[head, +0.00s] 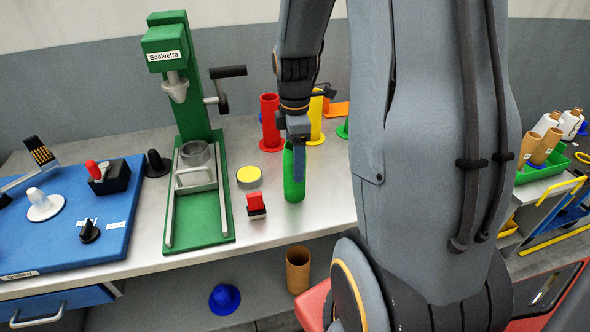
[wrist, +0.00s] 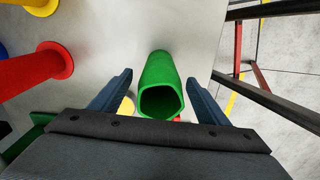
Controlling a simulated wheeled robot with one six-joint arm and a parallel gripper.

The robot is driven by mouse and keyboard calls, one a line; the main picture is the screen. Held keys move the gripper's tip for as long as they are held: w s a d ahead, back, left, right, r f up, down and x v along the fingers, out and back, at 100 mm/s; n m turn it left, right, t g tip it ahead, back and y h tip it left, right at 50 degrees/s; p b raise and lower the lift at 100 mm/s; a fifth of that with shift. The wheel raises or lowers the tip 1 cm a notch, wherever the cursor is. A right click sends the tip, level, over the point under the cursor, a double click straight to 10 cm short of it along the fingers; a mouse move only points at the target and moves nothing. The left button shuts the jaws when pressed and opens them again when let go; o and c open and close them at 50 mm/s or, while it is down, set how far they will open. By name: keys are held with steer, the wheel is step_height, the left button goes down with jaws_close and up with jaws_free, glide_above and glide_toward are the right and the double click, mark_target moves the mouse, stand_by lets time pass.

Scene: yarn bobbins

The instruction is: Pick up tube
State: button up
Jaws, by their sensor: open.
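A green tube (head: 293,178) stands upright on the grey workbench near its front edge. In the wrist view the green tube (wrist: 160,85) shows its open top, between the two blue fingers. My gripper (head: 298,150) is right above and at the tube's top in the head view, with a finger in front of it. In the wrist view my gripper (wrist: 157,92) is open, one finger on each side of the tube with gaps visible. I cannot tell how far down the fingers reach.
A red cylinder (head: 270,122) and a yellow cylinder (head: 316,118) stand behind. A red-and-black block (head: 256,206) and a yellow-topped disc (head: 249,177) are left of the tube. A green press (head: 205,190) stands further left. A brown tube (head: 298,270) is below the bench.

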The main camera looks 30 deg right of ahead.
steer(key=shift+f, duration=1.2)
steer(key=c, duration=1.1)
steer(key=shift+r, duration=0.1)
step_height(320, 180, up, 10)
steer(key=shift+f+b, duration=0.1)
steer(key=shift+b, duration=0.9)
